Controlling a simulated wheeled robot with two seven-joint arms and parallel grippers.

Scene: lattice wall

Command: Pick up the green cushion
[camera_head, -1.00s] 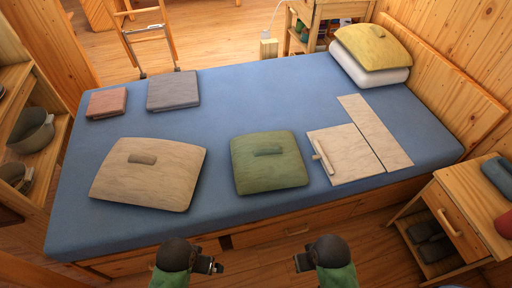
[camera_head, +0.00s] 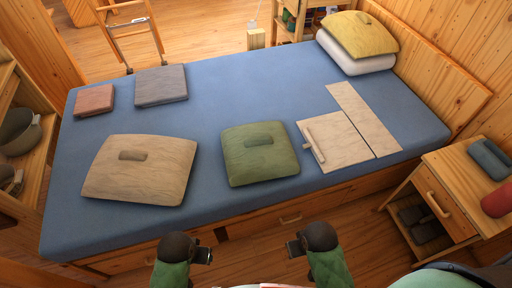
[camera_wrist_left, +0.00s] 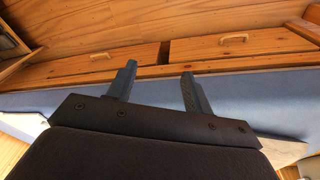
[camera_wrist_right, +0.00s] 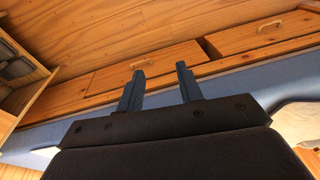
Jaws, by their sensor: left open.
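The green cushion (camera_head: 259,155) lies flat on the blue mattress (camera_head: 225,110), near its front edge and a little right of the middle, with a green handle strip (camera_head: 258,139) on top. My left gripper (camera_head: 207,255) is in front of the bed, below and left of the cushion, apart from it. In the left wrist view its two fingers (camera_wrist_left: 157,82) stand apart with nothing between them. My right gripper (camera_head: 291,248) is in front of the bed, below and right of the cushion. In the right wrist view its fingers (camera_wrist_right: 160,82) are apart and empty.
A beige cushion (camera_head: 139,170) lies left of the green one, and pale boards (camera_head: 337,142) lie right of it. Grey (camera_head: 161,86) and red (camera_head: 94,100) pads lie at the back left. A yellow cushion (camera_head: 358,36) rests on a white pillow (camera_head: 342,60). A nightstand (camera_head: 440,190) stands at right.

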